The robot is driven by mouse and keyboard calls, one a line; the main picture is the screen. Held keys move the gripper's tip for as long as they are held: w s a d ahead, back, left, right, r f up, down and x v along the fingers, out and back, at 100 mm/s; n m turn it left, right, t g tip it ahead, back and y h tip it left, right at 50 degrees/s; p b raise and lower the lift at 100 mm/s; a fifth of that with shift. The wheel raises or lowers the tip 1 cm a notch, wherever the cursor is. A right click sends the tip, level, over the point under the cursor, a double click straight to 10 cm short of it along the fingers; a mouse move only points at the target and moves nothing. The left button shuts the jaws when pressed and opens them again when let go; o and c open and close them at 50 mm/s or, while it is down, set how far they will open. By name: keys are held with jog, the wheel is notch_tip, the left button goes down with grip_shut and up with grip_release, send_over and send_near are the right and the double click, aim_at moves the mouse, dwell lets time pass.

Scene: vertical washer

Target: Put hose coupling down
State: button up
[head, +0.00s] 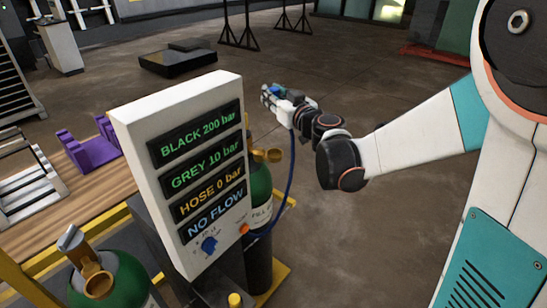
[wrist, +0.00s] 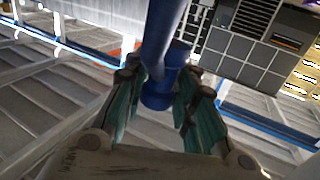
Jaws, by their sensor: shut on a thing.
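The blue hose coupling (wrist: 160,95) sits between the green-padded fingers of my gripper (wrist: 162,100) in the wrist view. The blue hose (wrist: 166,35) leads away from it, upward in that picture. In the head view my gripper (head: 273,94) is beyond the display panel, held out in the air over the floor, with a little blue of the coupling (head: 278,90) showing in it. The hose (head: 290,170) hangs from beside my gripper down to the right side of the panel (head: 125,122). The fingers hide part of the coupling.
Purple holders (head: 90,152) and a metal rack (head: 30,190) rest on a wooden bench.

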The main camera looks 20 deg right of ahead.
aim_at(275, 90)
jog(key=r, duration=0.1)
jog(key=s+r, duration=0.1)
jog(key=r+y, duration=0.1)
jog(key=shift+s+r+n, duration=0.25)
jog(key=shift+s+n, duration=0.05)
jog(key=shift+n, duration=0.1)
notch_tip(275, 90, down, 20)
jog(key=b, duration=0.8)
jog(key=shift+r, duration=0.25)
jog(key=shift+f+b, duration=0.15)
jog(key=shift+b, duration=0.15)
jog(key=o, duration=1.1)
